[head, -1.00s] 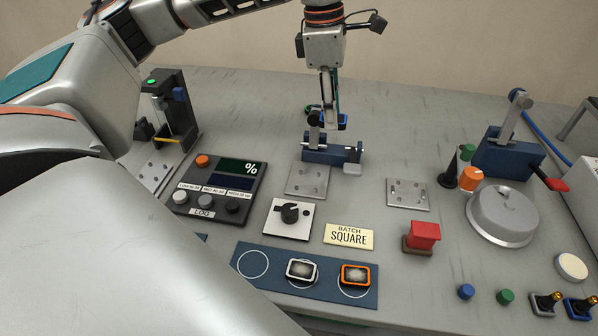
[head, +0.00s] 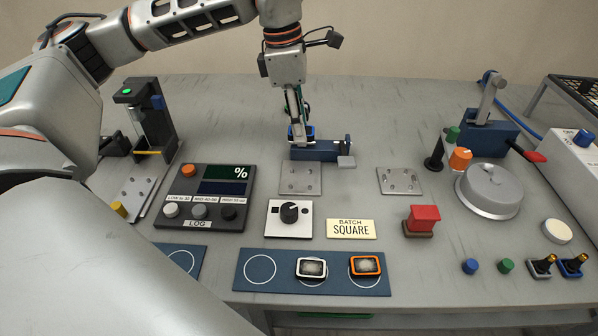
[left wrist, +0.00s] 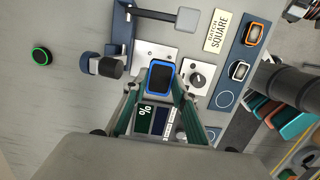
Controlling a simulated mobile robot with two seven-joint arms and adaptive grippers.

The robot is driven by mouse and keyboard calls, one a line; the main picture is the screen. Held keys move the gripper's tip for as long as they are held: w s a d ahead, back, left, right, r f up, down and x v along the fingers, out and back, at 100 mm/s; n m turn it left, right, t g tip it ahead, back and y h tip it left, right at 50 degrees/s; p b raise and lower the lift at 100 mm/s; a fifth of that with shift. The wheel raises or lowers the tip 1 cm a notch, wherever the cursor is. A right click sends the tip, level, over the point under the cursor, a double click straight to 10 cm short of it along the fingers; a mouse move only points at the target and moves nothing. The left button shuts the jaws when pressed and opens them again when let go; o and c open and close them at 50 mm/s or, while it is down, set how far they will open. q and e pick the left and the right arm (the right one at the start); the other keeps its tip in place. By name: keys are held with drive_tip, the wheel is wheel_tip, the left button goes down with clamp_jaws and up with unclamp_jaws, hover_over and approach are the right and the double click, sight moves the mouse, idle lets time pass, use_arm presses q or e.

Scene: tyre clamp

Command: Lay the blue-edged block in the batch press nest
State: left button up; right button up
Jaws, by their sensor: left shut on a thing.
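The blue-edged block (left wrist: 161,76) has a dark face and sits between the fingers of my left gripper (left wrist: 156,96), which is shut on it. In the head view the left gripper (head: 300,136) points down at the left end of a blue clamp fixture (head: 325,152), with a little blue of the block showing there. The metal plate (head: 300,177) in front of that fixture is bare. I cannot tell for sure which station is the batch press, nor whether the block touches anything. My right gripper is out of view.
A white-edged block (head: 311,268) and an orange-edged block (head: 365,265) lie on a blue mat (head: 250,285). A black press (head: 146,105) stands left, a lever clamp (head: 487,138) right. A dark green-ringed disc (left wrist: 41,56) lies apart.

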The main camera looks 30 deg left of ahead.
sight(301, 180)
use_arm(q)
wheel_tip(301, 180, down, 13)
drive_tip(key=shift+f+b, duration=0.15)
drive_tip(key=shift+b, duration=0.25)
drive_tip(key=shift+f, duration=0.1)
drive_tip(key=o, duration=1.1)
drive_tip(key=r, duration=0.4)
drive_tip(key=a+r, duration=0.1)
drive_tip(key=r, duration=0.3)
drive_tip(key=s+r, duration=0.1)
drive_tip(key=r, duration=0.3)
drive_tip(key=shift+a+r+p, duration=0.1)
drive_tip(key=shift+a+p, duration=0.2)
drive_tip(key=shift+p, duration=0.1)
